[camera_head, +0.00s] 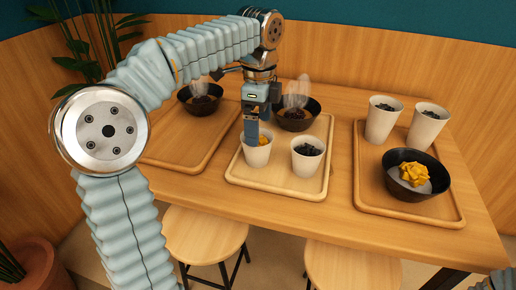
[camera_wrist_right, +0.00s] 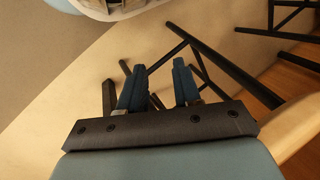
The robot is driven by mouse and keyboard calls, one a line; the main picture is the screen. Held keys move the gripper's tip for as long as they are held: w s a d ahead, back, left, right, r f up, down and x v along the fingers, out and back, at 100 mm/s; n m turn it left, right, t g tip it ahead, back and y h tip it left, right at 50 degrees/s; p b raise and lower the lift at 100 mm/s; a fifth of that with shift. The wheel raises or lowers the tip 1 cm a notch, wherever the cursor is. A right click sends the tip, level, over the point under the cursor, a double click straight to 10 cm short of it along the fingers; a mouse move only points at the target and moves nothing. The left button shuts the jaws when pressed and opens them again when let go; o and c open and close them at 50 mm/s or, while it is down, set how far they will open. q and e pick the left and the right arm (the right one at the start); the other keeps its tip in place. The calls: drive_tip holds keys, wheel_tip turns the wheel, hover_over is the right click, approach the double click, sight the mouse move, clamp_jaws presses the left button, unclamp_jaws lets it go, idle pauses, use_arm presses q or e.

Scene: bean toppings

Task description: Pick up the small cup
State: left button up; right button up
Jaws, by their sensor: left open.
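A small white cup with yellow topping (camera_head: 257,156) stands upright on the middle wooden tray (camera_head: 265,187). A second small white cup with dark beans (camera_head: 308,160) stands to its right on the same tray. My left gripper (camera_head: 251,137) is open and points down at the yellow-topping cup. A blue finger overlaps the cup's rim in the picture; I cannot tell whether it touches the cup. My right gripper (camera_wrist_right: 157,84) shows in the right wrist view, open and empty, above the floor and stool legs.
A black bowl (camera_head: 311,109) steams at the back of the middle tray. The left tray (camera_head: 166,149) bears another dark bowl (camera_head: 187,98). The right tray (camera_head: 374,200) holds two taller white cups (camera_head: 380,122) and a black bowl (camera_head: 436,183) with yellow topping. Stools (camera_head: 205,235) stand in front.

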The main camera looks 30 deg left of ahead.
use_arm(q)
drive_tip(key=f, duration=0.7)
drive_tip(key=shift+s+f, duration=0.3)
drive_tip(key=shift+s, duration=0.05)
drive_tip(key=c, duration=1)
